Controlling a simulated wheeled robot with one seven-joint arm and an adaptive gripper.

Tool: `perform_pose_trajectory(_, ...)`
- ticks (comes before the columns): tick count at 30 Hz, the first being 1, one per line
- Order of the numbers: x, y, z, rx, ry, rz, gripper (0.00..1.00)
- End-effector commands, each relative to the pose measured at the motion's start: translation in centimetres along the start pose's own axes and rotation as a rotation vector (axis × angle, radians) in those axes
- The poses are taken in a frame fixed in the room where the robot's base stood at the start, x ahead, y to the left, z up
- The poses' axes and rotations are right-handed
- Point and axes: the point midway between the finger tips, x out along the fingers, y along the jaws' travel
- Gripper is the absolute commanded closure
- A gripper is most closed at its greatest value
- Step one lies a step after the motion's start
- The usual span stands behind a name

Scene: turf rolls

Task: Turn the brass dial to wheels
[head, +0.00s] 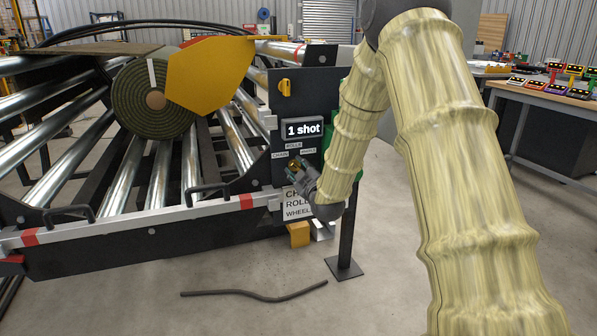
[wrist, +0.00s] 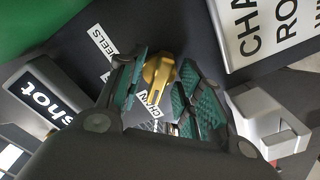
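The brass dial (wrist: 159,71) sits on a dark control panel (head: 300,98). In the wrist view it lies between the two teal-padded fingers of my gripper (wrist: 161,80). The fingers are spread, one on each side of the dial, and a dark gap seems to show beside it; I cannot tell whether either pad touches it. A WHEELS label (wrist: 104,46) is at the dial's upper left and a CHAIN label (wrist: 149,103) is below it. In the head view my gripper (head: 295,168) covers most of the dial.
A "1 shot" display (head: 303,129) is above the dial, and a white sign (head: 297,203) hangs below. A yellow knob (head: 285,88) is higher on the panel. A roller frame (head: 150,225) with a turf roll (head: 150,100) stands left. A bench (head: 545,97) stands right.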

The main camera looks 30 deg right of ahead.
Motion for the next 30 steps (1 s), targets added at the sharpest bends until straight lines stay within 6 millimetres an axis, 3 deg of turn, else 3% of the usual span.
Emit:
perform_pose_trajectory(1,-0.01,0.0,0.0,0.0,0.0,0.0,0.66)
perform_pose_trajectory(7,-0.02,0.0,0.0,0.0,0.0,0.0,1.0)
perform_pose_trajectory(20,-0.02,0.1,-0.1,0.056,0.0,0.0,1.0)
perform_pose_trajectory(30,-0.01,0.15,-0.22,0.3,-0.001,-0.001,1.0)
